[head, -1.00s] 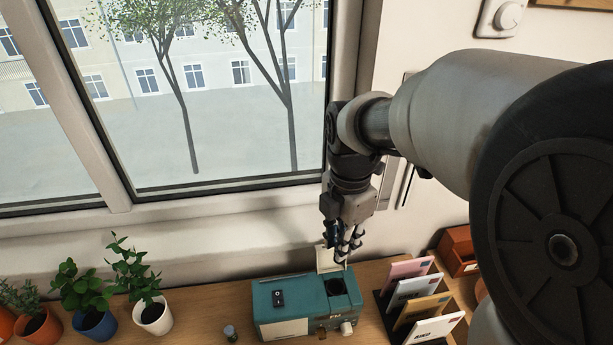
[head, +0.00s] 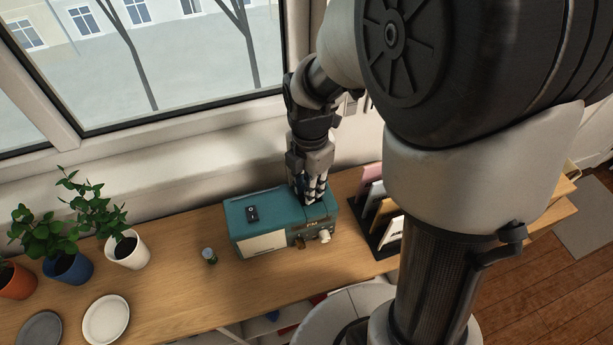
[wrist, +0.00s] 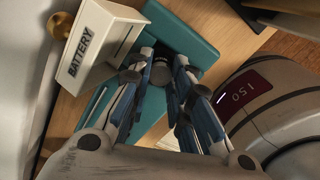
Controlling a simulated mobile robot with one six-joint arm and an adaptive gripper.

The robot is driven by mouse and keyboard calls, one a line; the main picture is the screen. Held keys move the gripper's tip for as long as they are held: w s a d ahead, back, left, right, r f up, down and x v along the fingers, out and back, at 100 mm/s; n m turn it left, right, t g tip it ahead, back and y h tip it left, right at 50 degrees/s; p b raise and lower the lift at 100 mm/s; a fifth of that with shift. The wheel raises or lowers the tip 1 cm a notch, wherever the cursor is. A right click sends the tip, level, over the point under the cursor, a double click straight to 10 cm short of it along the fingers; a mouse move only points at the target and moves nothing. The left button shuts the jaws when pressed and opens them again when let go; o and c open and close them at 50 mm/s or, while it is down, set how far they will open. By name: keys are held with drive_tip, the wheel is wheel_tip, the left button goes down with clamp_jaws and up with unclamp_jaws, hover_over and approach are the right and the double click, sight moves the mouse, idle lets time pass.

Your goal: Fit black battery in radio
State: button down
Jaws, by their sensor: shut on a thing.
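The teal radio (head: 270,225) stands on the wooden counter. Its cream lid marked BATTERY (wrist: 88,50) stands open beside my fingers in the wrist view. My gripper (head: 309,198) points down at the right part of the radio's top, at the battery opening. In the wrist view my gripper (wrist: 165,64) is shut on a dark thing, taken to be the black battery (wrist: 162,75). It is mostly hidden between the fingers. How deep it sits in the opening cannot be told.
A letter rack (head: 384,238) is close on the right. Potted plants (head: 125,250) and plates (head: 106,319) are at left.

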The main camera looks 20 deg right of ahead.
drive_tip(key=shift+f, duration=0.35)
drive_tip(key=c, duration=1.5)
unclamp_jaws()
drive_tip(key=shift+o, duration=0.2)
drive_tip(key=shift+r, duration=0.15)
wheel_tip(320, 180, up, 12)
drive_tip(key=p, duration=0.4)
drive_tip(key=s+r+m+t, duration=0.2)
drive_tip(key=s+m, duration=0.5)
drive_tip(key=m, duration=0.4)
drive_tip(key=s+r+m+t, duration=0.2)
drive_tip(key=s+r+m, duration=0.3)
drive_tip(key=s+m, duration=0.3)
drive_tip(key=m, duration=0.3)
drive_tip(key=shift+r+t, duration=0.3)
